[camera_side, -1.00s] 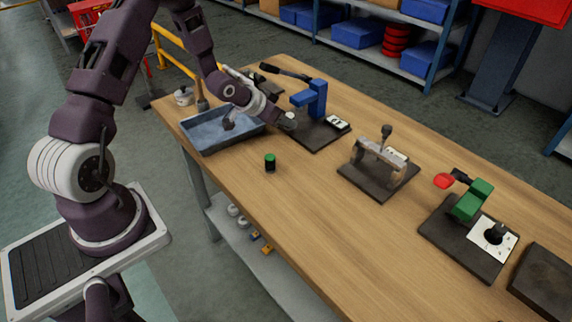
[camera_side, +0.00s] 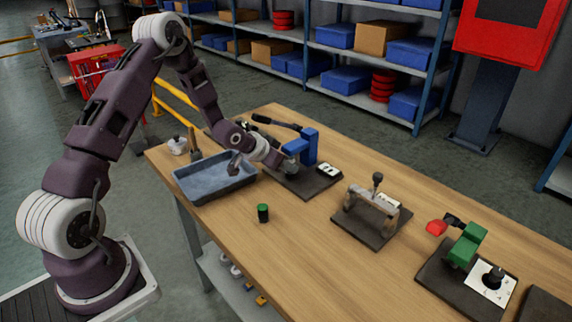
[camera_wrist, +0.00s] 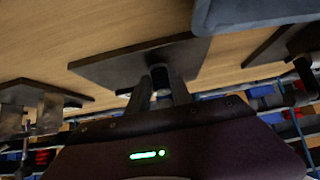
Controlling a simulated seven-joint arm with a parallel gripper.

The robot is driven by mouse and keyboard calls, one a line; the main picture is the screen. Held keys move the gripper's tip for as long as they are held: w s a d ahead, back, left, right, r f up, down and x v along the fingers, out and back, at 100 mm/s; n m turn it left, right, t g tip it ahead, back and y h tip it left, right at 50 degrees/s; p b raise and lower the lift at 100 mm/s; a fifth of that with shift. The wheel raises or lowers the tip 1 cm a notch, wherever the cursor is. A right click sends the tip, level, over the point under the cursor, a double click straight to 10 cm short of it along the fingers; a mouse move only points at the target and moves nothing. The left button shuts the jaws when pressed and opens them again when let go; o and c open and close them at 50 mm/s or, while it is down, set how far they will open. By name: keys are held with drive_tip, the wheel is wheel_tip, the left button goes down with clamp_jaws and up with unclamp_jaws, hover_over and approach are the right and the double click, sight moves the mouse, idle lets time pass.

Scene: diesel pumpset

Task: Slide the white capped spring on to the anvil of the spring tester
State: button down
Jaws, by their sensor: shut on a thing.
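The blue spring tester (camera_side: 310,147) stands on a dark base plate (camera_side: 305,188) at the far side of the bench, with a black lever reaching left. My gripper (camera_side: 285,166) is at the near left side of the tester, low over the plate. In the wrist view my gripper (camera_wrist: 161,92) has both fingers over the dark plate (camera_wrist: 105,68), with a dark round piece between them. My gripper is shut on the spring, but its white cap is not clear now. The anvil is hidden behind my gripper in the side view.
A blue-grey tray (camera_side: 208,190) lies left of the tester. A green-capped cylinder (camera_side: 263,212) stands on bare bench in front. A grey clamp fixture (camera_side: 372,210) and a green tester (camera_side: 468,245) stand to the right. The bench between them is clear.

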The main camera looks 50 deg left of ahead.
drive_tip(key=c, duration=1.1)
unclamp_jaws()
drive_tip(key=shift+v, duration=3)
drive_tip(key=shift+r, duration=0.1)
